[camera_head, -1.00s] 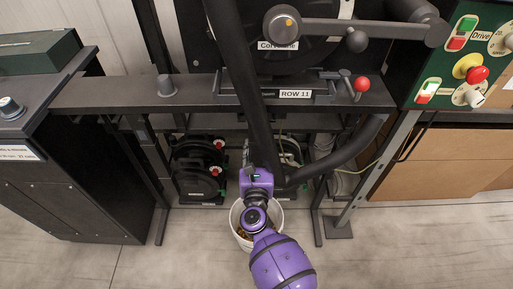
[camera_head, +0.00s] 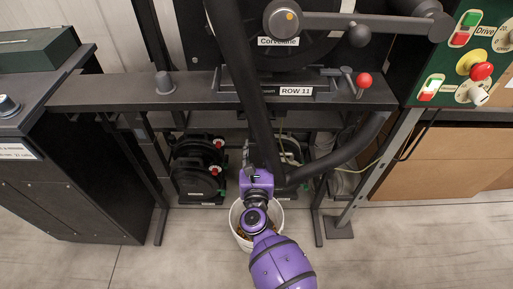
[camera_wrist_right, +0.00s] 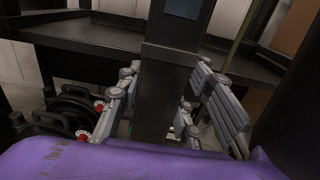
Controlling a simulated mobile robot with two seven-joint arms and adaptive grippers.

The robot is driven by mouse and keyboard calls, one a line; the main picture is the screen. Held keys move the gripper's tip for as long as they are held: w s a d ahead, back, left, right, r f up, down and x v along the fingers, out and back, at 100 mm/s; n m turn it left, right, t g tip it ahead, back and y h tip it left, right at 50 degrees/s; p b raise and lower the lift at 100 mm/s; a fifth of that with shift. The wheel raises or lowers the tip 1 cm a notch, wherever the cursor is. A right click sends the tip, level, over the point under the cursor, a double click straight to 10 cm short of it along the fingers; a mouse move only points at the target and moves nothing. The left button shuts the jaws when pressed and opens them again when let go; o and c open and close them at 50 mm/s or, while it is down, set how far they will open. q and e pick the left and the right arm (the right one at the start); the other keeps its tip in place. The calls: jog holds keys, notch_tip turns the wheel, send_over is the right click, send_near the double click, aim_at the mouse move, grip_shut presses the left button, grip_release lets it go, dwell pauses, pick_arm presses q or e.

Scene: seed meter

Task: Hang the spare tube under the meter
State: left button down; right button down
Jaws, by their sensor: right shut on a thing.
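The meter (camera_head: 320,48), a dark housing with a round face and a "Corveline" label, stands at the top of the head view. A long, straight dark tube (camera_head: 236,75) slants down in front of it to my right gripper (camera_head: 250,160). I take this for the spare tube. In the right wrist view, the grey fingers are shut on both sides of a dark square-section tube (camera_wrist_right: 162,85) with a bluish patch near the top. A second, curved dark tube (camera_head: 345,157) comes in from the right and passes close behind the gripper. My left gripper is not in view.
A dark beam (camera_head: 205,91) labelled "ROW 11" crosses below the meter, with a red-knobbed lever (camera_head: 363,80). A white bucket (camera_head: 236,232) stands on the floor under my wrist. Black reel-like units (camera_head: 197,178) sit left of the gripper. A green control panel (camera_head: 448,62) is at right.

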jog(key=c, duration=1.2)
grip_release()
jog(key=shift+o, duration=0.2)
jog(key=shift+s+f, duration=0.1)
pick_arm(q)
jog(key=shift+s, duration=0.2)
pick_arm(e)
jog(key=s, duration=1.2)
jog(key=shift+w, duration=0.1)
